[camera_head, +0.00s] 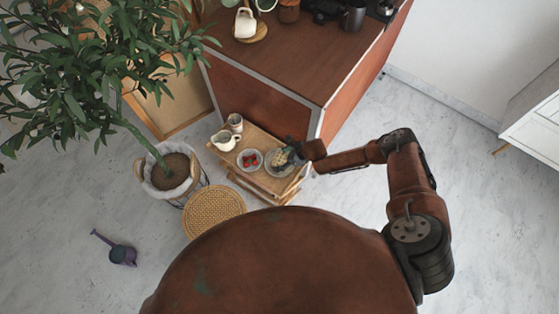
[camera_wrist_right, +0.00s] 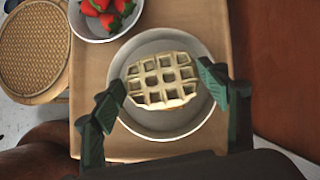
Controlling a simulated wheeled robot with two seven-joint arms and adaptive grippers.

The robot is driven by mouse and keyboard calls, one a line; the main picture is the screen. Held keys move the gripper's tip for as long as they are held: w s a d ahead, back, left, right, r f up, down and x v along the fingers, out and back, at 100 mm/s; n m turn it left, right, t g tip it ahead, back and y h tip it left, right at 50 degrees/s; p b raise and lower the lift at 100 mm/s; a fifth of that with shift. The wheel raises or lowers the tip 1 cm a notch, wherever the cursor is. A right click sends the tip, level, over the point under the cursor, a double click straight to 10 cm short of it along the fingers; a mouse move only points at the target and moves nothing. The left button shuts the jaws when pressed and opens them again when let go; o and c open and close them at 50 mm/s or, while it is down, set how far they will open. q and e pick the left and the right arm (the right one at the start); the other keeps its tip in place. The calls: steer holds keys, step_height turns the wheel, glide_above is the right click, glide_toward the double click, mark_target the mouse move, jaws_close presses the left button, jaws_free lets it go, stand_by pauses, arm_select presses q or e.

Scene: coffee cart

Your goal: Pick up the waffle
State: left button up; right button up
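The waffle (camera_wrist_right: 162,80) is round, pale golden and gridded. It lies on a light grey plate (camera_wrist_right: 140,125) on the small wooden cart (camera_head: 262,190). In the head view the waffle (camera_head: 279,158) is small and partly covered by my gripper. My right gripper (camera_wrist_right: 166,92) is open, with one green-padded finger to the left of the waffle and the other at its right edge. The waffle shows between the fingers; I cannot tell whether either finger touches it. In the head view the right gripper (camera_head: 287,152) is above the plate. My left gripper is not in view.
A bowl of strawberries (camera_head: 249,160) stands left of the plate, with a white pitcher (camera_head: 224,140) and a cup (camera_head: 234,123) behind it. The brown counter (camera_head: 265,95) rises close behind the cart. A woven stool (camera_head: 213,211) and potted plant (camera_head: 172,174) stand left.

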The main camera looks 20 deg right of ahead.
steer(key=c, duration=0.6)
steer(key=shift+c, duration=0.2)
